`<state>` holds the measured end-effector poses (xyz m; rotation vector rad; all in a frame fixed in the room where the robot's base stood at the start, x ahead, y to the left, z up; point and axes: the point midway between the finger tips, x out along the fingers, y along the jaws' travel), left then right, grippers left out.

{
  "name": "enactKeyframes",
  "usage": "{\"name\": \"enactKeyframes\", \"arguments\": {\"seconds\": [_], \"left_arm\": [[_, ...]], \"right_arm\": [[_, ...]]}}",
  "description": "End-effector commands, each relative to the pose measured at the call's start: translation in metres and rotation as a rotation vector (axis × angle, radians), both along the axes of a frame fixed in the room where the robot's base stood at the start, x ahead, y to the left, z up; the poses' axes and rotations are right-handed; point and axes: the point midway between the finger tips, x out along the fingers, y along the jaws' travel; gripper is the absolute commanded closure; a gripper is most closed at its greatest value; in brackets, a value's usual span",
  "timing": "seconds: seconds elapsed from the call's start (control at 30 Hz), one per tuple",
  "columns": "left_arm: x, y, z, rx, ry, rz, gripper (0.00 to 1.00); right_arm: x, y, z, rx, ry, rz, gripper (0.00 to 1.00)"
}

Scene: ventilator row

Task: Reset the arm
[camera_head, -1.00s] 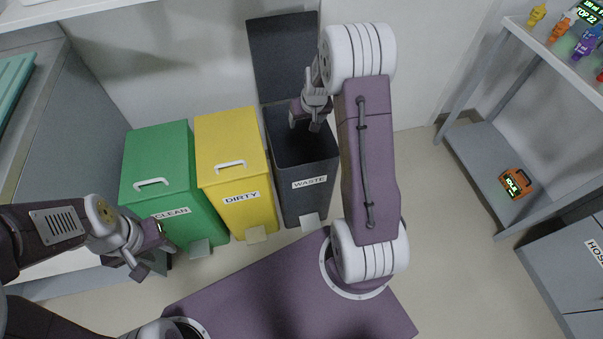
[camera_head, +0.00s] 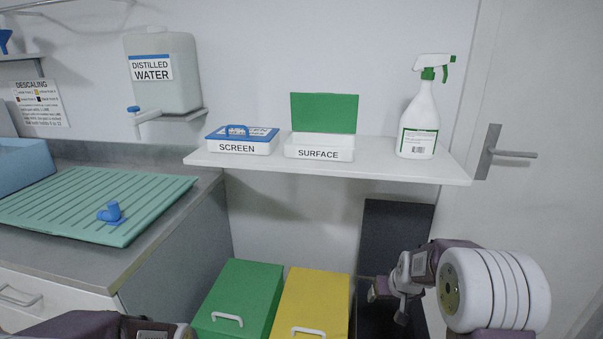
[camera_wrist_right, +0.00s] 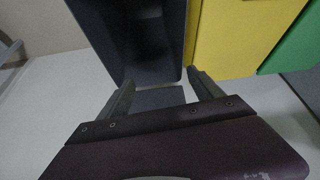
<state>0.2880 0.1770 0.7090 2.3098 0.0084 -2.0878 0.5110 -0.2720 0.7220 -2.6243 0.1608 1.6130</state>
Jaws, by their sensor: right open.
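My right arm comes in at the lower right of the head view. Its gripper (camera_head: 388,303) hangs in front of the dark raised lid (camera_head: 395,240) of the waste bin. In the right wrist view the two fingers of this gripper (camera_wrist_right: 163,88) stand apart with nothing between them. The dark waste bin (camera_wrist_right: 145,50) lies beyond them. Part of my left arm shows at the bottom left edge of the head view, but its fingers are out of the picture.
A shelf (camera_head: 300,167) holds a screen box (camera_head: 240,147), an open surface box (camera_head: 320,152) and a spray bottle (camera_head: 419,120). Green (camera_head: 240,298) and yellow (camera_head: 315,300) bins stand below. A counter with a green drain mat (camera_head: 60,210) and blue part (camera_head: 110,212) is left.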

Motion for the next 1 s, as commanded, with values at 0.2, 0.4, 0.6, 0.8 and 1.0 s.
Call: {"name": "enactKeyframes", "arguments": {"seconds": [0.2,0.4,0.6,0.8,1.0], "left_arm": [[0.0,0.0,0.0,0.0,0.0,0.0,0.64],[0.0,0.0,0.0,0.0,0.0,0.0,0.64],[0.001,0.0,0.063,0.0,-0.001,0.0,0.64],[0.0,0.0,0.14,0.0,0.0,0.0,0.64],[0.001,0.0,0.211,0.0,0.0,0.0,0.64]], "right_arm": [[-0.1,0.083,0.02,0.015,0.1,0.161,0.25],[-0.2,0.095,-0.005,0.038,0.293,0.149,0.25],[-0.224,0.093,0.049,0.053,0.368,0.098,0.25],[-0.223,0.092,0.126,0.053,0.367,0.098,0.25],[-0.223,0.092,0.197,0.054,0.367,0.098,0.25]]}}
